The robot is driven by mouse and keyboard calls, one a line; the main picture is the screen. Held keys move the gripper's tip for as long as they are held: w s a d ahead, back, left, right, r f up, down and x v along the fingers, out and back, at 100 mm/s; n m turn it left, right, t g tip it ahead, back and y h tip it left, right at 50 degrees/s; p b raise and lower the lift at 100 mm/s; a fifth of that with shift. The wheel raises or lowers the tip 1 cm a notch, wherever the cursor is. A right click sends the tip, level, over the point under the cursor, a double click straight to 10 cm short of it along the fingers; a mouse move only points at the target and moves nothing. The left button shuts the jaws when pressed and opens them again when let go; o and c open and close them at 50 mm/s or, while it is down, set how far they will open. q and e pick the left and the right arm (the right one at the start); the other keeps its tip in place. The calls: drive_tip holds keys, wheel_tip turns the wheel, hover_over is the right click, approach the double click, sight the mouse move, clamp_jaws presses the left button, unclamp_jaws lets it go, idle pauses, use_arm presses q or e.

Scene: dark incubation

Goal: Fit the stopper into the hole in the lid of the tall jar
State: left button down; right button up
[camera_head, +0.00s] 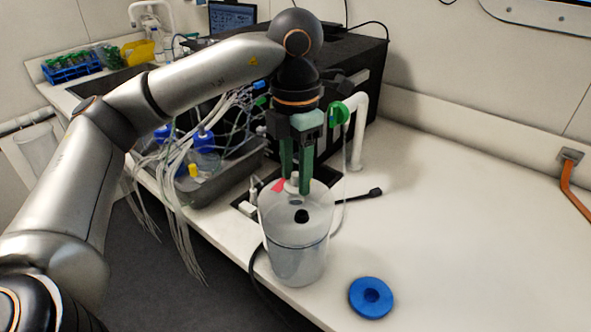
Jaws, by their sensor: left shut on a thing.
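The tall jar (298,262) stands upright near the front edge of the white counter. It is pale and translucent, and a small dark hole (302,216) shows in its lid (284,217). My left gripper (296,188) points down over the far part of the lid, its green fingers shut on a small white stopper (292,184). The stopper appears above and behind the hole, not in it. Its lower end is hard to make out against the pale jar, so I cannot tell the exact gap. My right gripper is out of view.
A black box-like machine (350,75) stands behind my gripper. A grey tray (228,172) with tubing and blue-capped bottles is at left. The counter's right side is clear.

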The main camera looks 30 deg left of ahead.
use_arm(q)
drive_tip(key=shift+f+b, duration=1.1)
drive_tip(key=shift+f, duration=0.35)
drive_tip(key=shift+c, duration=1.3)
unclamp_jaws()
drive_tip(key=shift+r, duration=0.15)
wheel_tip(320, 180, up, 12)
drive_tip(key=p, duration=0.3)
drive_tip(key=shift+r, duration=0.15)
